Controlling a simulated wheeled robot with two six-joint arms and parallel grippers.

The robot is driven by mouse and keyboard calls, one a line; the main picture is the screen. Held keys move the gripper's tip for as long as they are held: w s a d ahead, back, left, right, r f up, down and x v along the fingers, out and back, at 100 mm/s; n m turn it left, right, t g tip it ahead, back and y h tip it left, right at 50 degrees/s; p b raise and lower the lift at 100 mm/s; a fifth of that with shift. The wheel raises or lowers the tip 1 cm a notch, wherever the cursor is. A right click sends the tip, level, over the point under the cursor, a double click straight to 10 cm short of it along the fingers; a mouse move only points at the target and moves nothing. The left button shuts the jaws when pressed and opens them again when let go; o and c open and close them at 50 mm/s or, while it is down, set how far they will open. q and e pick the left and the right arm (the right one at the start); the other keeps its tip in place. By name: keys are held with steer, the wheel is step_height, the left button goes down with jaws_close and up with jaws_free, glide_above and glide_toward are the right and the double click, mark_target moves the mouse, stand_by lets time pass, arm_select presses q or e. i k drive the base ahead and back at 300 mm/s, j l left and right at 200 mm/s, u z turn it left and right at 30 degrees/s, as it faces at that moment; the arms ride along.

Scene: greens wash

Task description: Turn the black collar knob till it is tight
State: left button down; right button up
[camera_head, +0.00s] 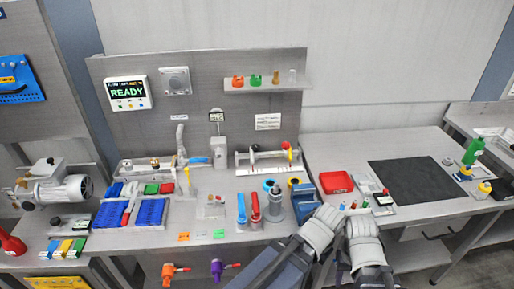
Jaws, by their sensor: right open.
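I cannot pick out the black collar knob for certain at this size. A small black part (56,222) sits on the left bench in front of the grey motor (62,188). My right gripper (359,215) is at the front edge of the work surface, right of centre, open, with nothing visible in it. My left gripper (324,214) is close beside it on the left. Its fingers are hidden from view, and it stands near the blue holder (306,200).
The middle bench holds blue bins (150,212), a red and a blue upright tool (255,208), and a rod stand (265,158). A red tray (337,182) and a dark mat (412,180) lie on the right bench. The mat is clear. A screen (127,93) reads READY.

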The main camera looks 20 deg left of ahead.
mark_target(255, 147)
steer(key=i+l, duration=0.1)
steer(key=i, duration=0.3)
steer(key=i+l, duration=0.15)
steer(key=i, duration=0.25)
steer(key=i+l+u, duration=0.1)
steer(key=i, duration=0.3)
